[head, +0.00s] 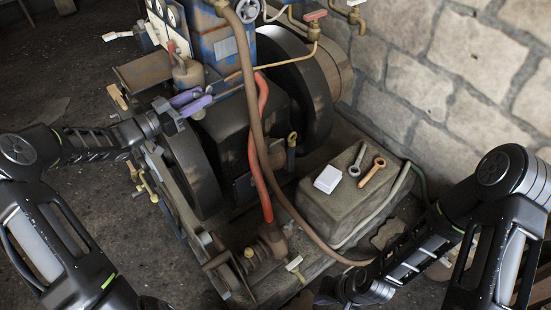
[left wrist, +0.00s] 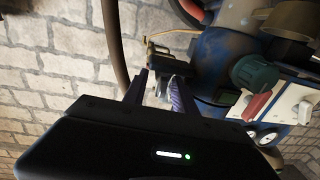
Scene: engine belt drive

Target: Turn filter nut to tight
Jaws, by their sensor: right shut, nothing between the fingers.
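In the left wrist view the fingers (left wrist: 160,88) stand apart. A small dark fitting with a pale metal part (left wrist: 161,58) is just beyond the fingertips. I cannot tell which part is the filter nut, nor whether a finger touches the fitting. My right gripper (head: 325,294) is shut and empty at the bottom edge of the head view, low by the engine's base and mostly hidden.
A red hose (head: 262,150) and a brown hose cross the engine's front. Large wheels and a stone wall (head: 425,85) bound the space.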

